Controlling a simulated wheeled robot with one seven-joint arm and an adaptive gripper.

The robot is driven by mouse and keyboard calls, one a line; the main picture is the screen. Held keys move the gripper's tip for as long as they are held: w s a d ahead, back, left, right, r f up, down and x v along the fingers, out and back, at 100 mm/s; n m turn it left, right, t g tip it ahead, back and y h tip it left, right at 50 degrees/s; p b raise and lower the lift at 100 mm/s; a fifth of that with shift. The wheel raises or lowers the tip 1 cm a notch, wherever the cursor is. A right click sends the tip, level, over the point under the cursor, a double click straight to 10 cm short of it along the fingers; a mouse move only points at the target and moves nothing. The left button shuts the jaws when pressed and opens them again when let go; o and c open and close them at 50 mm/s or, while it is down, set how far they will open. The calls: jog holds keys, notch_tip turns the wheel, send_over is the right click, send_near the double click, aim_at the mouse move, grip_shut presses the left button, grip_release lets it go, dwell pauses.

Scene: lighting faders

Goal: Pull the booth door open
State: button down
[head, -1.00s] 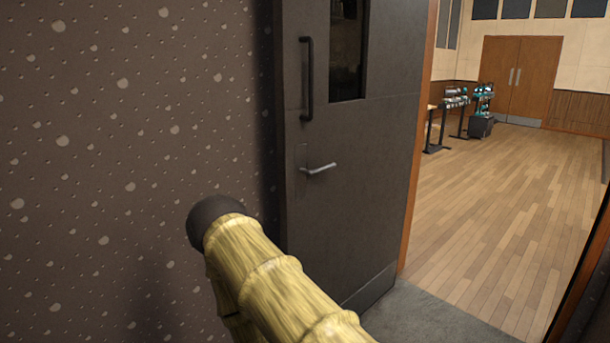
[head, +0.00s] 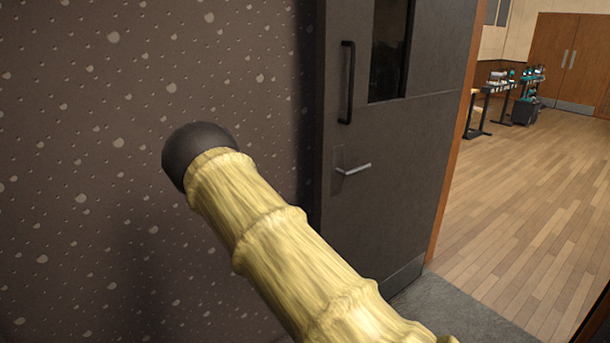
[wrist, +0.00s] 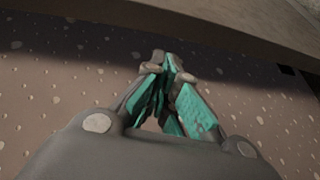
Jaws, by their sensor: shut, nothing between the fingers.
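The booth door (head: 400,180) is a dark grey panel with a narrow window, standing open against the spotted wall in the head view. It has a black vertical pull bar (head: 347,82) and a silver lever handle (head: 353,168) below it. The doorway to its right is clear. My bamboo-like arm reaches up across the head view, left of the lever and apart from it. My gripper (wrist: 168,65) shows in the wrist view with teal fingers, shut and empty, in front of the spotted surface. The head view does not show the fingers.
The spotted brown wall (head: 90,150) fills the left. Beyond the doorway lies a wooden floor (head: 530,210) with free room. Stands with equipment (head: 525,95) and brown double doors (head: 570,60) are at the back.

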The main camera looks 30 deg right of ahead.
jog(key=w+r+g+h+p, duration=0.1)
jog(key=w+r, duration=0.2)
jog(key=r, duration=0.4)
jog(key=w+r+h+p, duration=0.1)
jog(key=w+r, duration=0.2)
jog(key=r, duration=0.4)
jog(key=d+p, duration=0.4)
jog(key=d, duration=0.5)
jog(key=shift+m, duration=0.3)
jog(key=shift+f, duration=0.1)
